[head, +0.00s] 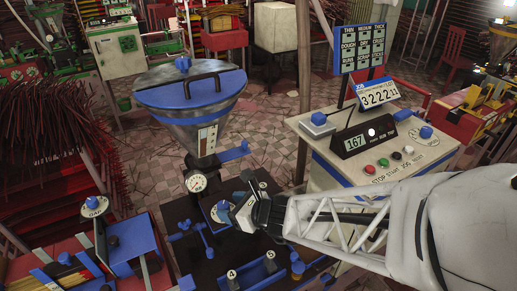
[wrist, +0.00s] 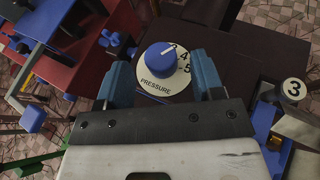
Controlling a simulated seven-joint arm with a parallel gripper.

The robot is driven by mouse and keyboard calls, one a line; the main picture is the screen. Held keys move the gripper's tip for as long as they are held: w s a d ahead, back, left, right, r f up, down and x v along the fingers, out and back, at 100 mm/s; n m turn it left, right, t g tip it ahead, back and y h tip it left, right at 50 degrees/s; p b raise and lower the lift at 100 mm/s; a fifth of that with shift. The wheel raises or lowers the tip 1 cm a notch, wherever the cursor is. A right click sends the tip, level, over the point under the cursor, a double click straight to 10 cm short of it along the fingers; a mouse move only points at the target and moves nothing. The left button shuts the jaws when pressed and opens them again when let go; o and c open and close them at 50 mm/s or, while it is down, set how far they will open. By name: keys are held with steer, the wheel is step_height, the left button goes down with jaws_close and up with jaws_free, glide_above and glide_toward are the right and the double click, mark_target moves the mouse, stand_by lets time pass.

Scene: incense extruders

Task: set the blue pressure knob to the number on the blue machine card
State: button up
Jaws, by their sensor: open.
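The blue pressure knob (wrist: 160,57) sits on a white dial (wrist: 158,86) marked PRESSURE in the wrist view. Its white line points up and right, toward a partly covered number just before the 4; the 5 is also readable. The knob also shows in the head view (head: 223,206), beside my gripper (head: 236,207). In the wrist view the fingers of my gripper (wrist: 163,62) are apart, one on each side of the knob, with gaps between.
A blue-lidded hopper (head: 190,88) with a gauge (head: 196,182) stands behind my gripper. A blue-and-red machine (head: 130,245) is at left.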

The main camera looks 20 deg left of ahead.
mark_target(224, 204)
steer(key=shift+x, duration=1.75)
steer(key=c, duration=0.9)
steer(key=shift+n+g, duration=0.8)
steer(key=shift+g, duration=0.2)
steer(key=shift+n+g+h, duration=0.3)
steer(key=shift+n+g, duration=2.4)
steer(key=shift+g, duration=0.4)
steer(key=n+g+h, duration=0.2)
steer(key=n+g, duration=0.1)
steer(key=g, duration=0.1)
steer(key=shift+n, duration=0.3)
steer(key=shift+n+g+h, duration=1.1)
steer(key=shift+n+h, duration=0.1)
steer(key=shift+n, duration=0.3)
